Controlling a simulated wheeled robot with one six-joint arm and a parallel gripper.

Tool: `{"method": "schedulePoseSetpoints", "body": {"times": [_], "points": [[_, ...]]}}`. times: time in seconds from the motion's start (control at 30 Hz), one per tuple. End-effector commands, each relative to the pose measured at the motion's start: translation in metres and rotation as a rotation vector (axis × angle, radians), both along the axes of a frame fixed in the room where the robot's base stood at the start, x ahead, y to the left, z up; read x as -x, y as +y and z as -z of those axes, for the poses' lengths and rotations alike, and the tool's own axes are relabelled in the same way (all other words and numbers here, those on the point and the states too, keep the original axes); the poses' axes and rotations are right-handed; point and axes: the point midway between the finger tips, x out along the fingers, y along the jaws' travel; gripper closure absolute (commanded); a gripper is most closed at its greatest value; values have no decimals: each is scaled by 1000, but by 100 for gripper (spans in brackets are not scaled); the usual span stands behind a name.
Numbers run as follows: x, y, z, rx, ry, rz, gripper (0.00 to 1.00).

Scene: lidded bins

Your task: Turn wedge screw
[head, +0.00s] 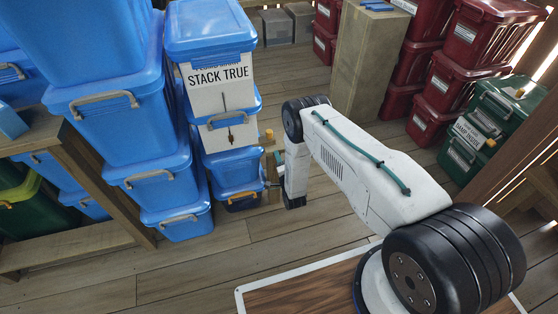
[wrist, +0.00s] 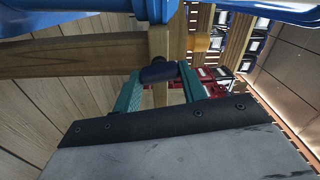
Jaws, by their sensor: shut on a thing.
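My gripper (wrist: 161,80) has two teal fingers shut on a dark blue round knob (wrist: 158,72), which I take to be the wedge screw. The knob sits in front of an upright wooden post (wrist: 159,44). In the head view my gripper (head: 273,184) is low beside the stack of blue and white bins, at the wooden post (head: 269,156); the knob is too small to make out there. The stack has a "STACK TRUE" sign (head: 219,76) and a dark plumb bob (head: 231,138) on its front.
Taller blue bins (head: 115,95) stand to the left of the stack. A wooden block (head: 368,60), red bins (head: 463,80) and green bins (head: 466,145) stand to the right. A wooden rail (wrist: 75,55) crosses the wrist view. The plank floor (head: 190,270) in front is clear.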

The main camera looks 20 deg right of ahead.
Motion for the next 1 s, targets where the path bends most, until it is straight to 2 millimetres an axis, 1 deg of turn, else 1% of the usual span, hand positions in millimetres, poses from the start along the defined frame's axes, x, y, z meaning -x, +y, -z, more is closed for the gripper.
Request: {"method": "schedulePoseSetpoints", "body": {"times": [0.3,0.5,0.7,1.0], "points": [[0,-2,1,-280,-1,4,81],[0,-2,1,-412,-1,4,81],[0,-2,2,-497,-1,4,81],[0,-2,2,-545,-1,5,81]]}}
